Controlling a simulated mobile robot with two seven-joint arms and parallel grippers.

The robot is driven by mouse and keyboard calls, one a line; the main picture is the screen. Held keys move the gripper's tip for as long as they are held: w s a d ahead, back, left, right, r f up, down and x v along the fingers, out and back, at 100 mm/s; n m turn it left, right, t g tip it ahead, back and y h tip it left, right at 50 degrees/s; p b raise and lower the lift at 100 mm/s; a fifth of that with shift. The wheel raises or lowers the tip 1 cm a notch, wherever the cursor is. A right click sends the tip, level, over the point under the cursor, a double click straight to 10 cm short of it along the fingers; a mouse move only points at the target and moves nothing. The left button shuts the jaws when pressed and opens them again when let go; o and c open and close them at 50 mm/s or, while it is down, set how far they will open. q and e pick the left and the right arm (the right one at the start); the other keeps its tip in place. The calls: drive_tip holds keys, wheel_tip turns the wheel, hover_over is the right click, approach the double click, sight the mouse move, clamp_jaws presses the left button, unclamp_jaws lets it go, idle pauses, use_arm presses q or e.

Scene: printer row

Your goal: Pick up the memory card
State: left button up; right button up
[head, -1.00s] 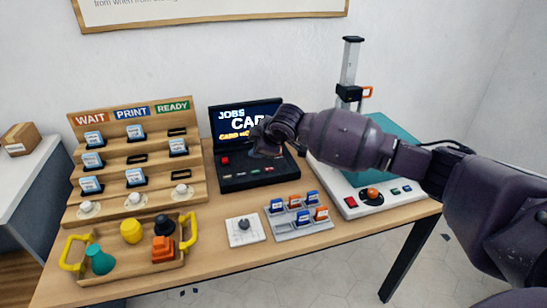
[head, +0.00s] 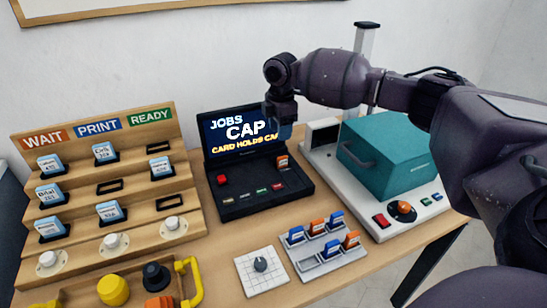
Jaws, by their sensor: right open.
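An orange memory card (head: 282,161) stands upright at the right side of the black console (head: 262,188), below its screen. My right gripper (head: 281,128) is open and empty, pointing down just above this card and in front of the screen's right edge. More cards stand in a grey rack (head: 322,265) at the front: blue ones (head: 296,235) and orange ones (head: 317,227), with one empty slot at front left. The frames do not show which card the task means. My left gripper is out of view.
The screen (head: 240,131) reads "JOBS CAP" and "CARD HOLDS", with the end cut off. A teal-lidded machine (head: 385,150) stands right. A stepped wooden board (head: 100,190) and a yellow-handled tray (head: 188,280) are left.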

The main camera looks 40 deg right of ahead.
drive_tip(key=shift+s+f, duration=0.1)
drive_tip(key=shift+f, duration=0.25)
drive_tip(key=b, duration=0.1)
hover_over(281, 157)
drive_tip(key=f, duration=0.4)
drive_tip(key=shift+s+a+f, duration=0.2)
drive_tip(key=shift+s+f, duration=0.05)
drive_tip(key=shift+f, duration=0.35)
drive_tip(key=f, duration=0.1)
drive_tip(key=f+b, duration=0.1)
drive_tip(key=f, duration=0.2)
drive_tip(key=shift+w+d+f+b, duration=0.2)
drive_tip(key=shift+d+b, duration=0.05)
drive_tip(key=shift+b, duration=0.15)
drive_tip(key=shift+f, duration=0.25)
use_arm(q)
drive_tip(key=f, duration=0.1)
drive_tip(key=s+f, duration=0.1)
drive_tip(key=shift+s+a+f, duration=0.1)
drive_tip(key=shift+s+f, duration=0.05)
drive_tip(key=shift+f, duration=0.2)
use_arm(e)
drive_tip(key=shift+r, duration=0.15)
drive_tip(key=shift+c, duration=0.2)
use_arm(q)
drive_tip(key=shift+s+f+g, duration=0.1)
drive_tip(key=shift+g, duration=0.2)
use_arm(e)
clamp_jaws()
